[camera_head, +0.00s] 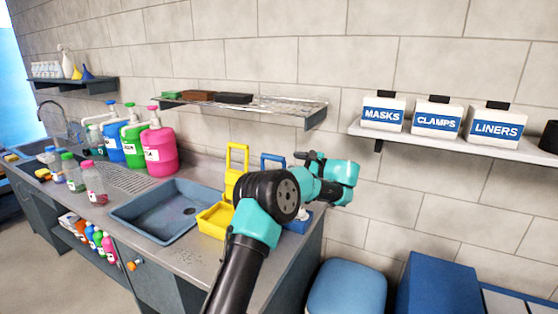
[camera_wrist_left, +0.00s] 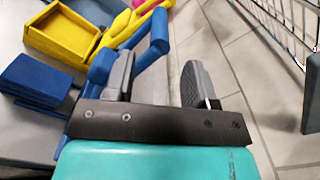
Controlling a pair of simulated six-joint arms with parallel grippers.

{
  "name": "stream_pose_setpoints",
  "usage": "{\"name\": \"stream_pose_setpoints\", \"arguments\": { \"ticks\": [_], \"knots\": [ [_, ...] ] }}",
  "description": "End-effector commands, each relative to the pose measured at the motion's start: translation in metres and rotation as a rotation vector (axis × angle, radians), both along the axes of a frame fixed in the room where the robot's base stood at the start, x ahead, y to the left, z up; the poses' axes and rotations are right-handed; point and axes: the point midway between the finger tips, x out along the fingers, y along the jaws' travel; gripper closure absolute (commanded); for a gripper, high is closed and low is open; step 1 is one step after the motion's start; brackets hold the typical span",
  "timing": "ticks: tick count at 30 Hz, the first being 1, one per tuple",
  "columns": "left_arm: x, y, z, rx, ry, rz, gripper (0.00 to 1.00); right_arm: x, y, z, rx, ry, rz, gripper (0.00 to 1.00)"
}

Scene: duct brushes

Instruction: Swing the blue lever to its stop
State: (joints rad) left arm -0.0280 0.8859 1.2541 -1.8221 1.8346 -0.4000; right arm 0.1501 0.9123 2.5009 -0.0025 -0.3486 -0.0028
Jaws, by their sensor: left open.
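The blue lever (camera_head: 272,159) is a U-shaped handle beside a yellow one at the right end of the counter. Its blue base (camera_head: 304,220) shows partly behind my left arm. In the wrist view the blue lever (camera_wrist_left: 158,36) rises beside and partly behind the left finger, with its upper bar in front of the gap. My left gripper (camera_wrist_left: 158,78) is open, its two grey fingers apart with nothing clamped between them. I cannot tell whether a finger touches the lever. In the head view my left arm hides the lever's lower part. My right gripper is not in view.
The yellow lever (camera_head: 236,158) and yellow tray (camera_head: 213,221) stand just left of the blue one. A sink (camera_head: 150,225), pump bottles (camera_head: 160,148) and a wire shelf (camera_head: 290,107) are near. Blue bins (camera_head: 346,290) stand on the floor at right.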

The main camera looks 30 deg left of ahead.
Motion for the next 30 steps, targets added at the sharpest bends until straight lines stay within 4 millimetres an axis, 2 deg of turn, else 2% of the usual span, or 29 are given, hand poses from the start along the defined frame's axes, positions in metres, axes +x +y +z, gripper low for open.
{"name": "stream_pose_setpoints", "arguments": {
  "ticks": [6,12,17,24,30],
  "knots": [
    [-0.003,0.039,0.000,0.000,0.000,0.002,0.49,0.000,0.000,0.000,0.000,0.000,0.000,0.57],
    [-0.004,0.063,0.000,-0.001,0.001,0.001,0.49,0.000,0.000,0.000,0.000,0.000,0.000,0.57],
    [-0.005,0.070,0.000,0.000,0.001,0.000,0.49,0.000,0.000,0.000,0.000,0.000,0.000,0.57],
    [-0.005,0.070,0.000,0.000,0.001,0.000,0.49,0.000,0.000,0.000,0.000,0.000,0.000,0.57],
    [-0.005,0.070,0.000,0.000,0.000,0.000,0.68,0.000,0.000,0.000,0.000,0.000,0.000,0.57]
  ]
}}
